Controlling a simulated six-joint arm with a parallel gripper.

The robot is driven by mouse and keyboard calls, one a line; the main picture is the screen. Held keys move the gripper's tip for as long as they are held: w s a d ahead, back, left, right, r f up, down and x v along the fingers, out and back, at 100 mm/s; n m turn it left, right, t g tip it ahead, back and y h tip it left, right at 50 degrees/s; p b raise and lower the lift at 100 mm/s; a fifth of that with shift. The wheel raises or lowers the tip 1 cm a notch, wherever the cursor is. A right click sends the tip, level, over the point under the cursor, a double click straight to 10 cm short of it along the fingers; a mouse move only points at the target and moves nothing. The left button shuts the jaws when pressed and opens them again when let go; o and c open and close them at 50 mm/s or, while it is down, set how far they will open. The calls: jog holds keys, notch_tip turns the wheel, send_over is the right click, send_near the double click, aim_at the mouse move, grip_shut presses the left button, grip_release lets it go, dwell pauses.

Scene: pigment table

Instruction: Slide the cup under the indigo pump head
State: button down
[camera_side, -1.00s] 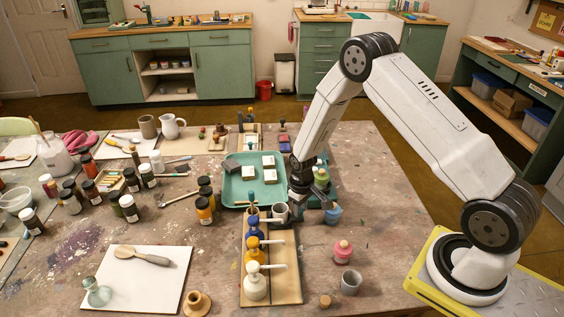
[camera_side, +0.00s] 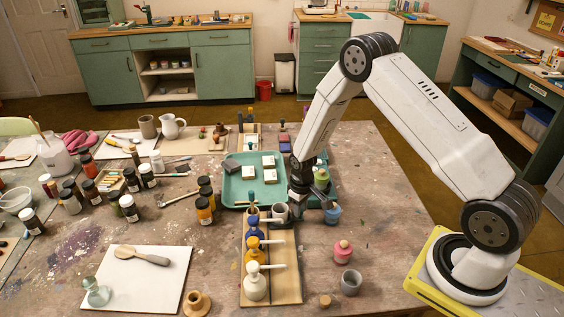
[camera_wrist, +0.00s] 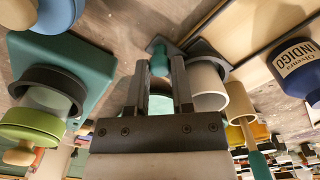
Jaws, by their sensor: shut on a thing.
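A grey cup (camera_side: 281,213) stands just left of my gripper (camera_side: 297,209) in the side view. It also shows in the wrist view (camera_wrist: 209,93), right beside my fingers. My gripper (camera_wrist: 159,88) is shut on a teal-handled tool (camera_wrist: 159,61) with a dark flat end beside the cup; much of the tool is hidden. The dark blue indigo pump bottle (camera_side: 251,219) stands at the far end of a wooden board, left of the cup. Its INDIGO label (camera_wrist: 297,62) shows in the wrist view. The exact gap between cup and spout cannot be told.
A yellow pump bottle (camera_side: 254,248) and a white one (camera_side: 255,282) stand nearer on the board (camera_side: 287,281). A teal tray (camera_side: 233,190) lies behind.

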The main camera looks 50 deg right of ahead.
dwell(0.3)
jog(key=s+a, duration=0.6)
jog(key=shift+s+a, duration=0.2)
jog(key=shift+s, duration=0.05)
jog(key=shift+c, duration=2.4)
grip_release()
jog(key=shift+r, duration=0.1)
notch_tip(320, 180, up, 8)
jog(key=shift+f, duration=0.2)
